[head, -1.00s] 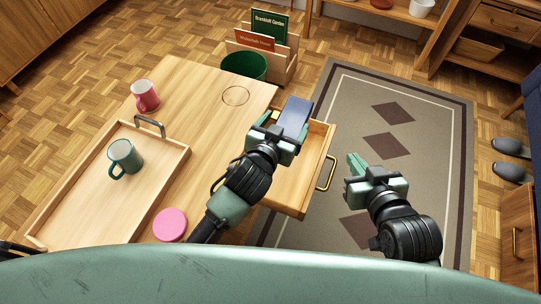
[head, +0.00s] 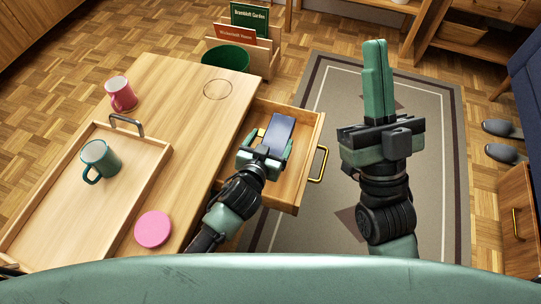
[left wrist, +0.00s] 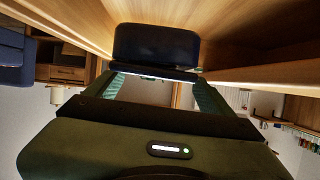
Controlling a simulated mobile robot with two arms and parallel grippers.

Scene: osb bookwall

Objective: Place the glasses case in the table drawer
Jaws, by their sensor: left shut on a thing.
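The glasses case (head: 279,130) is a slim blue-grey box. My left gripper (head: 266,146) is shut on it and holds it within the outline of the open table drawer (head: 287,190). In the left wrist view the case (left wrist: 156,46) looks dark navy, with wood close around it. I cannot tell whether the case touches the drawer floor. The drawer sticks out from the table's right side, with a brass handle (head: 318,164) on its front. My right gripper (head: 375,44) is shut and empty over the rug, right of the drawer.
On the table (head: 190,85) are a wooden tray (head: 60,211) with a teal mug (head: 99,160), a red mug (head: 121,94) and a pink disc (head: 153,229). A green bin (head: 226,58) and book rack stand behind. The rug (head: 330,110) right of the drawer is clear.

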